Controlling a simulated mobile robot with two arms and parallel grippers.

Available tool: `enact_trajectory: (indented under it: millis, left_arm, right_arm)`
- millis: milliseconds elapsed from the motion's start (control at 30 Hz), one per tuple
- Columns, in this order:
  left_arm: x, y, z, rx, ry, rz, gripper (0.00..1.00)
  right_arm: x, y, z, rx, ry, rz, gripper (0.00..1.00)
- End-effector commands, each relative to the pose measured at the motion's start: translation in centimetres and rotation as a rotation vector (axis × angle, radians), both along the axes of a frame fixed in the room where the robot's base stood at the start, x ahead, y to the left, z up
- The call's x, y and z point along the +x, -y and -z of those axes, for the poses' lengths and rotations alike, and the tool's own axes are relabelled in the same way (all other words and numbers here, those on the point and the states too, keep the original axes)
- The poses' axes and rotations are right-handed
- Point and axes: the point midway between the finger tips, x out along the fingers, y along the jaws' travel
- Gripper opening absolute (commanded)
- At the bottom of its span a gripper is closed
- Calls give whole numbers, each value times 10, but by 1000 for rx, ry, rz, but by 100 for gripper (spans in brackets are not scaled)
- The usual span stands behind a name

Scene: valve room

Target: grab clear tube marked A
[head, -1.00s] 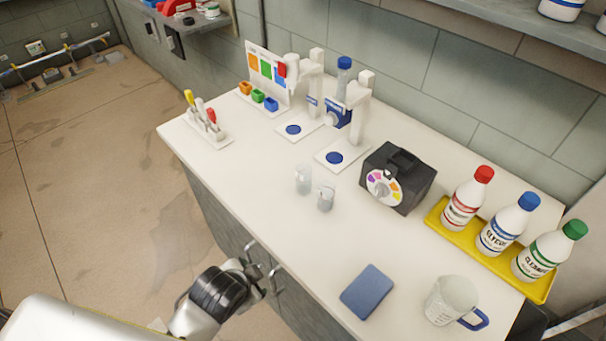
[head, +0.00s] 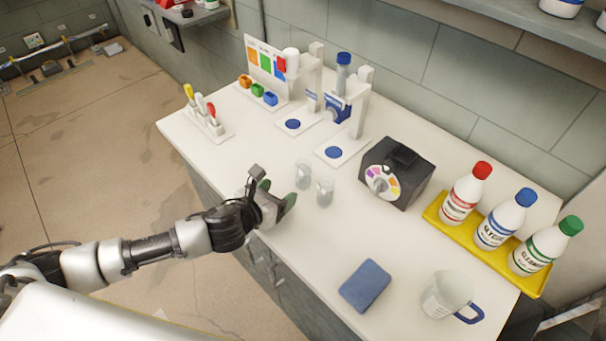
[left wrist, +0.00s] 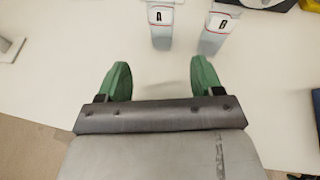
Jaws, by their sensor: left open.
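The clear tube marked A (left wrist: 160,22) stands on the white counter, its letter label showing in the left wrist view; in the head view it is the left one of two clear tubes (head: 303,175). The clear tube marked B (left wrist: 218,30) stands close to its right, also in the head view (head: 325,191). My left gripper (head: 278,192) is open and empty over the counter's front edge, just short of the tubes. In the left wrist view its green fingertips (left wrist: 160,75) point toward tube A, with a gap between.
A black box with a coloured dial (head: 397,172) stands right of the tubes. White stands with blue discs (head: 334,153) are behind them. A blue pad (head: 365,286), a beaker (head: 447,296) and a yellow tray (head: 432,212) of bottles are at the right. The counter around the tubes is clear.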

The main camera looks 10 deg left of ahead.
Motion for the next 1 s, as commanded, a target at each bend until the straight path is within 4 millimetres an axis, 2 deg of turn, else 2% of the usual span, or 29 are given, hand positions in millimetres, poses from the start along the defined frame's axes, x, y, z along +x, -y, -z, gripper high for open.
enact_trajectory:
  millis: [333,567,800,1000]
  left_arm:
    - [40,14,17,46,23,29,66]
    - [53,20,21,44,22,28,66]
    - [78,36,30,43,20,27,66]
    - [92,41,37,44,21,27,66]
  right_arm:
    - [-1,0,-5,0,-2,0,43]
    - [-2,0,-8,0,-3,0,43]
    - [-2,-1,-16,1,-3,0,43]
    - [-2,-2,-16,1,-3,-1,43]
